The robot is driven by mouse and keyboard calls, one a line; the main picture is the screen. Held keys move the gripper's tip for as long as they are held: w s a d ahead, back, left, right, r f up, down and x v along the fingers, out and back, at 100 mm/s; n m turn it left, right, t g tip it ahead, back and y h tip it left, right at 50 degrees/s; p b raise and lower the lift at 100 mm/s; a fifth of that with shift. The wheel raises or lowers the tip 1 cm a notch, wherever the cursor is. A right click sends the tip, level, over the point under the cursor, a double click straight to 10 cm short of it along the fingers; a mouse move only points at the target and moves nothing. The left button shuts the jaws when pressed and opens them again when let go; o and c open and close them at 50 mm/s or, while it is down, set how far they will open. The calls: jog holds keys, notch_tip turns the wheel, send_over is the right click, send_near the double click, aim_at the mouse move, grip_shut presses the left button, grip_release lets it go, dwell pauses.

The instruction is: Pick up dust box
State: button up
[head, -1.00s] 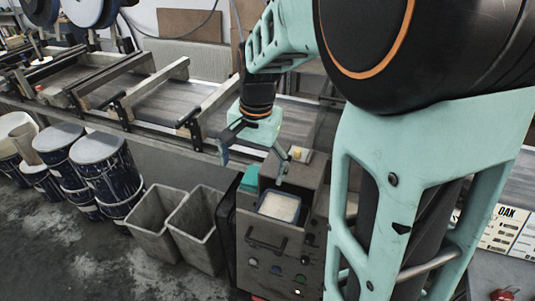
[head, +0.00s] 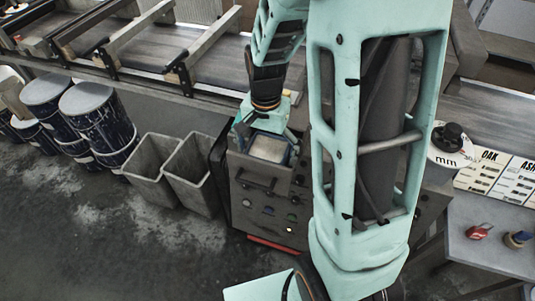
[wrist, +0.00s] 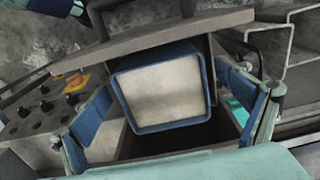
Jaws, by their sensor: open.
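The dust box (head: 268,149) is a small, blue-rimmed box with a pale beige top face. It sits in an opening at the top of a dark grey machine cabinet (head: 243,213). In the wrist view the dust box (wrist: 165,92) lies in the middle, slightly tilted in the picture. My gripper (head: 266,138) is just over the box in the head view. In the wrist view my gripper (wrist: 172,112) is open, with one blue-padded finger on each side of the box. Gaps show between the pads and the box walls. The box's lower part is hidden.
Two grey open bins (head: 170,172) stand left of the cabinet, with several dark blue drums beyond. A conveyor (head: 150,50) runs behind. A bench (head: 490,245) with small items is at the right. In the wrist view a grey bar (wrist: 150,38) crosses close above the box.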

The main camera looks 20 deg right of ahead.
jog(key=shift+f, duration=1.2)
jog(key=shift+c, duration=0.7)
jog(key=c, duration=1.3)
jog(key=shift+r, duration=0.15)
jog(key=shift+c, duration=0.2)
